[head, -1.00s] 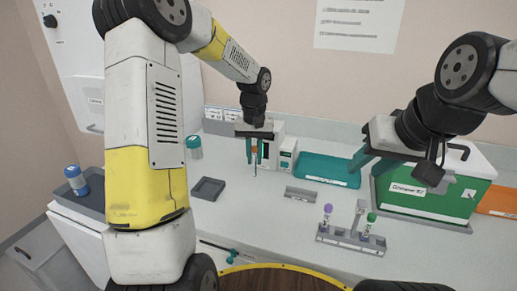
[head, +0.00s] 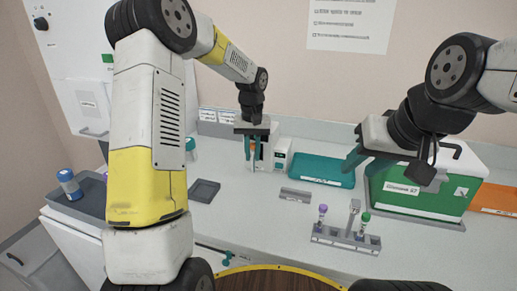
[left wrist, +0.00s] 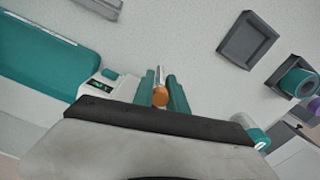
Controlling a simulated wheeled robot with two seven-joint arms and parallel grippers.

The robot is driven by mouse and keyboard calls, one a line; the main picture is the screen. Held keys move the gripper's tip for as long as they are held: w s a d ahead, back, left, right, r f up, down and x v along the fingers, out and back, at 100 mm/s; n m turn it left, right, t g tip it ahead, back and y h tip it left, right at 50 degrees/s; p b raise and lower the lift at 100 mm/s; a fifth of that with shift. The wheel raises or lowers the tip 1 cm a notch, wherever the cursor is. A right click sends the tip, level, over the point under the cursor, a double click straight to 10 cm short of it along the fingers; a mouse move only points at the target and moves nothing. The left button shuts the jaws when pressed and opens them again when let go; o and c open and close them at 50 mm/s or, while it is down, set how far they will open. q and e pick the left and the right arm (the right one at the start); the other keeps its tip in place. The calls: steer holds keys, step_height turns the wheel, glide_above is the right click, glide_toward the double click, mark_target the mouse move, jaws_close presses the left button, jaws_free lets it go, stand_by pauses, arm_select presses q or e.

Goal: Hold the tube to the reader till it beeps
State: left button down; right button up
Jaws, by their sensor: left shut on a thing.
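My left gripper (head: 253,150) is shut on an orange-capped tube (left wrist: 160,94). The tube's clear body extends beyond the fingertips in the left wrist view. In the head view it hangs close in front of the white reader (head: 267,152), which the gripper partly hides. I cannot tell whether they touch. A small white unit with a dark display (head: 283,154) stands at the reader's right; its display also shows in the left wrist view (left wrist: 102,86). No lit signal is clear. My right gripper (head: 353,148) looks open and empty, above the bench near the green box.
A rack (head: 340,243) holds a purple-capped and a green-capped tube. A teal tray (head: 320,172), a green box (head: 420,200) and an orange tray (head: 495,198) stand to the right. A grey tray (head: 204,190) and a small grey block (head: 296,195) lie on the bench, with clear surface between.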

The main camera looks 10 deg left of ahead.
arm_select(q)
steer(key=s+r, duration=0.4)
steer(key=shift+s+a+r, duration=0.25)
steer(key=shift+a, duration=0.15)
